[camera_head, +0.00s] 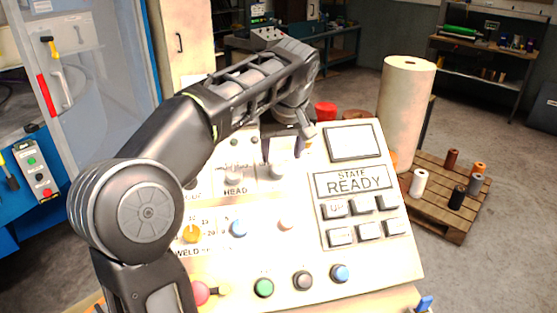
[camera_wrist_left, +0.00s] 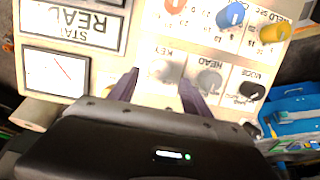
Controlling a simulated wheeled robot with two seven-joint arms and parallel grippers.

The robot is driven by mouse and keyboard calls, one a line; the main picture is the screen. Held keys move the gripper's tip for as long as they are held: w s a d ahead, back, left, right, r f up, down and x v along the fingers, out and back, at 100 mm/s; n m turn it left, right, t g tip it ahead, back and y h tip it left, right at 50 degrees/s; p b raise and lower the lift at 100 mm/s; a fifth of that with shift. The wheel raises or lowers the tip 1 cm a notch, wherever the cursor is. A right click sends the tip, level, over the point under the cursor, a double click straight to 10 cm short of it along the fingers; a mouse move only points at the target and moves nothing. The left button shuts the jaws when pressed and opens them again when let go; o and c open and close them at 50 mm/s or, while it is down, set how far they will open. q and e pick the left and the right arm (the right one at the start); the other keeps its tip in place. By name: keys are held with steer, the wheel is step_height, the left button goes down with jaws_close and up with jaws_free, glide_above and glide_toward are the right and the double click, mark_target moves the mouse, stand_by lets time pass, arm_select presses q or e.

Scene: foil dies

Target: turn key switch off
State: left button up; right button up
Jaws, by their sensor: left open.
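The sloped control panel (camera_head: 300,255) has a grey key switch (camera_head: 277,171) in its upper row, right of the HEAD knob (camera_head: 233,176). In the left wrist view, the panel is upside down and the blurred key switch (camera_wrist_left: 168,74) shows under the KEY label, between the finger directions. My left gripper (camera_head: 299,147) hangs over the panel's upper edge, near the key switch. In the wrist view its two dark fingers (camera_wrist_left: 160,84) are apart, with nothing clearly held. I cannot tell whether they touch the switch. My right gripper is out of view.
The READY display (camera_head: 354,182) and grey buttons fill the panel's right side. A red cap (camera_head: 326,111) stands behind. A pallet (camera_head: 440,217) with spools is at right.

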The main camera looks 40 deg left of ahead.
mark_target(279, 169)
arm_select(q)
steer(key=shift+s+d+r, duration=0.1)
steer(key=shift+s+d, duration=0.05)
steer(key=shift+p+x, duration=0.7)
steer(key=shift+x, duration=3.25)
jaws_close()
